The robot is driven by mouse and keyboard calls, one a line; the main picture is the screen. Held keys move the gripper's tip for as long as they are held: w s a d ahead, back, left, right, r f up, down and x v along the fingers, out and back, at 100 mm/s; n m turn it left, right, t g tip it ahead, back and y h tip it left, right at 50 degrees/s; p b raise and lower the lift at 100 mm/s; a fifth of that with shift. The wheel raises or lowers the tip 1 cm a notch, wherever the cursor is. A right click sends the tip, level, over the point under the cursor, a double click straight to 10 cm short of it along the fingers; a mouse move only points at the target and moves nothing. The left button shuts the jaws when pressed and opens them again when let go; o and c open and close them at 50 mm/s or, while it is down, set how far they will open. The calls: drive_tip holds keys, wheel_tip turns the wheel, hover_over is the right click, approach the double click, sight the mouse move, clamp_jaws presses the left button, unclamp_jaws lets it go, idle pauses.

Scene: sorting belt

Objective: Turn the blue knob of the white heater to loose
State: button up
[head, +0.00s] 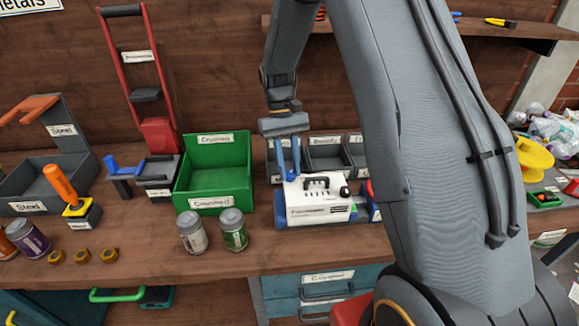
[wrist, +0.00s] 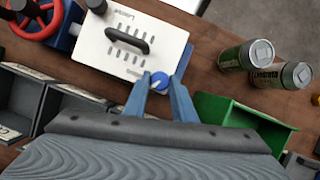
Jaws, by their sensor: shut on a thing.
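The white heater (head: 317,201) stands on the bench in the middle of the head view, on a blue base, with a black handle on top. It also shows from above in the wrist view (wrist: 115,62). Its blue knob (wrist: 158,80) sits at a corner of the top and bears a pale pointer mark. My gripper (head: 289,173) points down from above at that corner. In the wrist view its two blue fingers (wrist: 163,86) are on both sides of the knob and shut on it. The fingers partly hide the knob, and I cannot read any setting marks.
A green bin (head: 213,178) stands left of the heater, with two cans (head: 192,232) in front. Grey bins (head: 328,155) stand behind the heater. A red wheel (wrist: 34,18) is close beside it. The bench front left of the heater has some free room.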

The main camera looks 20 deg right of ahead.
idle(0.4)
drive_tip(key=o, duration=1.1)
drive_tip(key=shift+b+v, duration=1.25)
drive_tip(key=shift+v, duration=2.65)
drive_tip(key=s+t, duration=0.2)
drive_tip(key=s, duration=0.4)
drive_tip(key=s+f+t, duration=0.1)
drive_tip(key=s+t, duration=0.1)
drive_tip(key=s, duration=0.5)
drive_tip(key=s+f+t, duration=0.1)
drive_tip(key=s+t, duration=0.1)
drive_tip(key=s, duration=0.5)
drive_tip(key=shift+f, duration=0.15)
